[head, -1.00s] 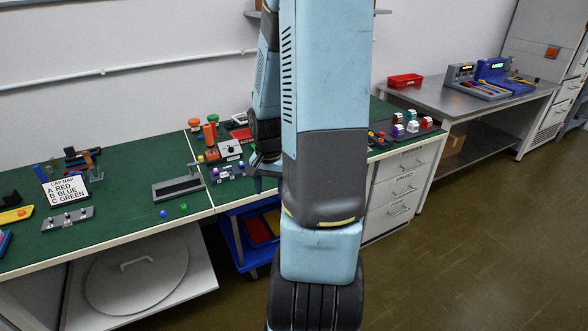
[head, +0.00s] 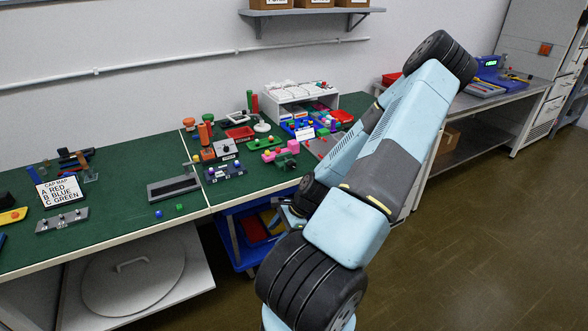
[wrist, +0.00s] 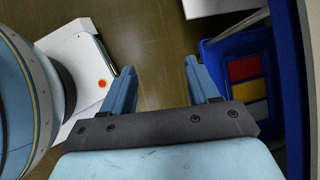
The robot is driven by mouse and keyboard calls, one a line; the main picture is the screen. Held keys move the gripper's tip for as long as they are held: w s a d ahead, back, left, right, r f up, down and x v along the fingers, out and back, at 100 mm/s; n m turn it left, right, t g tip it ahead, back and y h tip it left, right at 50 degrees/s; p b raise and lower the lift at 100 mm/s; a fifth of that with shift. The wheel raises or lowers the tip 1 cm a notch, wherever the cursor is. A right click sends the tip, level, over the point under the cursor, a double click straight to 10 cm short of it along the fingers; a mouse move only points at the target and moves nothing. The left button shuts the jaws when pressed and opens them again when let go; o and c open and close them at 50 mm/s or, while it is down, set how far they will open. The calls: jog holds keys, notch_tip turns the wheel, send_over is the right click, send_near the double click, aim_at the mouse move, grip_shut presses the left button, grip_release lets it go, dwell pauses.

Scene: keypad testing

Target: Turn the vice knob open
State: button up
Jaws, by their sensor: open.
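My gripper (wrist: 162,76) is open and empty in the wrist view, its two blue fingers wide apart with only brown floor between them. In the head view my arm reaches down past the front edge of the green bench, and the gripper is mostly hidden near that edge. A pink device (head: 282,154) stands on the bench, left of my arm, and looks like it may be the vice; its knob is too small to make out surely. A grey bracket-like fixture (head: 172,188) lies further left. My gripper touches neither.
The green bench (head: 110,210) holds several small devices, a card stand (head: 60,189) and a white organiser (head: 290,94). A blue cart (head: 240,247) stands under it; it also shows in the wrist view (wrist: 212,62). A metal table (head: 470,105) stands right.

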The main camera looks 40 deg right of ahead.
jog(key=f+m+t, duration=0.1)
jog(key=m+t, duration=0.1)
jog(key=m+t+h, duration=1)
jog(key=m+t, duration=0.2)
jog(key=m, duration=0.8)
send_near(293, 166)
jog(key=shift+x, duration=4.4)
jog(key=shift+r, duration=0.15)
jog(key=c, duration=1)
